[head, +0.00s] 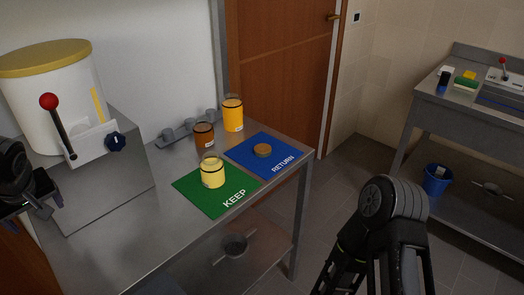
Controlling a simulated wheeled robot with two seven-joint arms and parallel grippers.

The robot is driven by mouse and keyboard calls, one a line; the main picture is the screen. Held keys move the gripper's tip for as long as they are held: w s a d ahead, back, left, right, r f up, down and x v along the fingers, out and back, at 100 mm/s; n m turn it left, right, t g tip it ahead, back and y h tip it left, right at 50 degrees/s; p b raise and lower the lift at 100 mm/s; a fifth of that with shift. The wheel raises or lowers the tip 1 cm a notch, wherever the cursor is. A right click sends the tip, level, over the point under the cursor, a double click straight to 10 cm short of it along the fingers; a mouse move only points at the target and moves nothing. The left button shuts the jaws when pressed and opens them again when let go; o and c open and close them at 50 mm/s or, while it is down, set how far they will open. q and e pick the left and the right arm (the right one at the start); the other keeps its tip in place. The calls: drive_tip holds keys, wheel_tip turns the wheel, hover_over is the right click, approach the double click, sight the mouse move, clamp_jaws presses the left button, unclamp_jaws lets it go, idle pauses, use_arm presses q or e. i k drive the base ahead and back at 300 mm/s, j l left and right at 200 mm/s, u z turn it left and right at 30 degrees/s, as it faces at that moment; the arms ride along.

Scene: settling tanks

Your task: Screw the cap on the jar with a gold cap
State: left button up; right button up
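A short jar (212,174) with pale yellow contents stands upright on the green KEEP mat (190,185); no cap shows on it. A low, round, tan-topped piece with a darker side, which looks like the cap (262,150), lies on the blue RETURN mat (285,152). Behind stand a brown jar (204,137) and a taller orange-yellow jar (232,115); neither shows a gold cap. My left arm shows only as a dark part at the left edge, and my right arm at the lower right. Neither gripper's fingertips show.
A white tank (45,100) with a yellow lid and red-knobbed lever stands at the table's left. A metal rack (180,132) lies by the wall. The steel table's (120,245) front left is clear. A second bench (440,105) and blue bucket (437,182) are at right.

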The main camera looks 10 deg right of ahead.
sight(211, 165)
drive_tip(key=k+l, duration=0.75)
drive_tip(key=l, duration=0.2)
